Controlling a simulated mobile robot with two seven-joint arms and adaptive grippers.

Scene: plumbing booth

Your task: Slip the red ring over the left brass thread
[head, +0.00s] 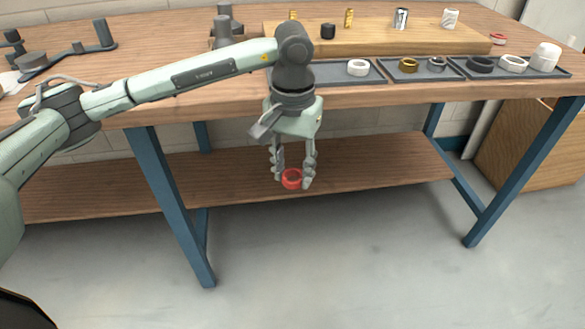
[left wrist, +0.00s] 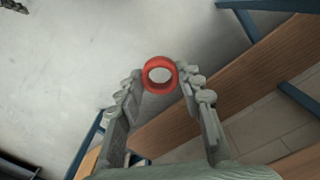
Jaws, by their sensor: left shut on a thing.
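My left gripper (head: 292,181) hangs in front of the workbench, below the level of its top. It is shut on the red ring (head: 292,179), which sits between the fingertips. In the left wrist view the red ring (left wrist: 160,75) shows between the fingertips of the left gripper (left wrist: 160,82), its hole facing the camera. The left brass thread (head: 293,14) stands upright on the wooden board at the back of the bench, well above and behind the gripper; its lower part is partly hidden. A second brass thread (head: 349,18) stands to its right. My right gripper is not in view.
The wooden board (head: 380,37) also bears a black cap (head: 328,31), a chrome fitting (head: 401,18) and a white one (head: 450,18). Shallow dark trays (head: 340,78) with several rings lie in front of it. Another red ring (head: 498,39) lies at right. A lower shelf (head: 390,165) is clear.

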